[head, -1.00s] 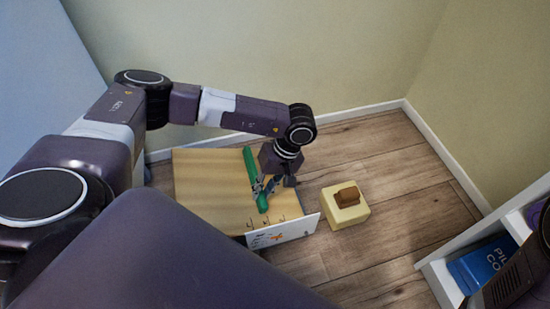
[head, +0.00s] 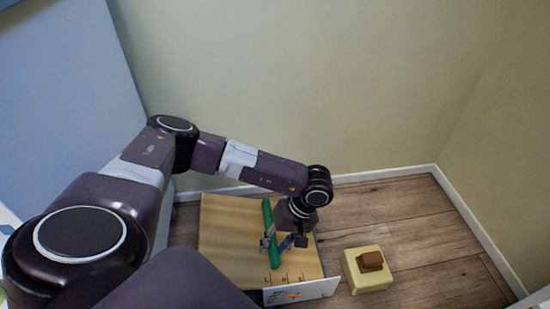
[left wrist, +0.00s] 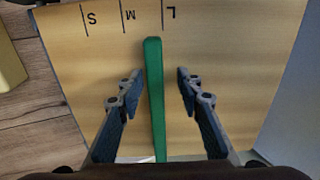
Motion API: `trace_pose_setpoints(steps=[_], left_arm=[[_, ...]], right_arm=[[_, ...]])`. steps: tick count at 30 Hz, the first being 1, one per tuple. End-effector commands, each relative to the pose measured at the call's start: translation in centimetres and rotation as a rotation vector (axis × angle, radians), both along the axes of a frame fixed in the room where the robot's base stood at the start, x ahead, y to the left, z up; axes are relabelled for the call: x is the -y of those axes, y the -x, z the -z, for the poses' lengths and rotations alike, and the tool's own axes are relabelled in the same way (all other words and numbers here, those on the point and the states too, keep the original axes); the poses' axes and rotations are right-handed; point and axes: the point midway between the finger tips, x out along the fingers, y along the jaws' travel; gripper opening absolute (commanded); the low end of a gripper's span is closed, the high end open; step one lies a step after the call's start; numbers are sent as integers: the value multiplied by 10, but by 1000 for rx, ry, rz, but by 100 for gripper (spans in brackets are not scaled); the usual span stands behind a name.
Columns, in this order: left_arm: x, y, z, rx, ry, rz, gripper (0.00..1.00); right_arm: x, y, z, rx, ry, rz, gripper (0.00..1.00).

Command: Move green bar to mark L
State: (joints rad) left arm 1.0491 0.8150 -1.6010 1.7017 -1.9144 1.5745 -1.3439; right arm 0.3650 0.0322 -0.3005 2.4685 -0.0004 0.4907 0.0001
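The green bar (head: 268,220) lies on a pale wooden board (head: 225,230) and runs lengthwise toward its marked edge. In the left wrist view the bar (left wrist: 154,90) points at the edge marks, its end between the M line and the L line (left wrist: 163,15), closer to L. The S line (left wrist: 84,20) is farther left there. My left gripper (left wrist: 160,76) is open and straddles the bar, with a visible gap on each side. In the head view the left gripper (head: 284,243) is low over the board. My right gripper is not in view.
A yellow block (head: 360,282) with a brown piece (head: 370,260) on top stands on the floor right of the board. A white printed panel (head: 302,291) fronts the board. Walls close in behind; the wooden floor (head: 400,210) at right is mostly clear.

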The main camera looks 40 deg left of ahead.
Motion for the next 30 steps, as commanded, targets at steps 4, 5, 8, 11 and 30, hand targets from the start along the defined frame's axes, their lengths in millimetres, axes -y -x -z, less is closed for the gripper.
trace_pose_setpoints(steps=[4,5,8,11,30], left_arm=[[2,-2,-3,2,2,1,33],[2,-2,-5,2,2,1,33],[6,-6,-17,4,4,1,33],[10,-12,-36,6,4,1,33],[28,-31,-112,0,0,-1,33]], right_arm=[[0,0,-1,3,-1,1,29],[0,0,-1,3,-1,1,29],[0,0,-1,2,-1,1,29],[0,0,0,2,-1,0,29],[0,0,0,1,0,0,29]])
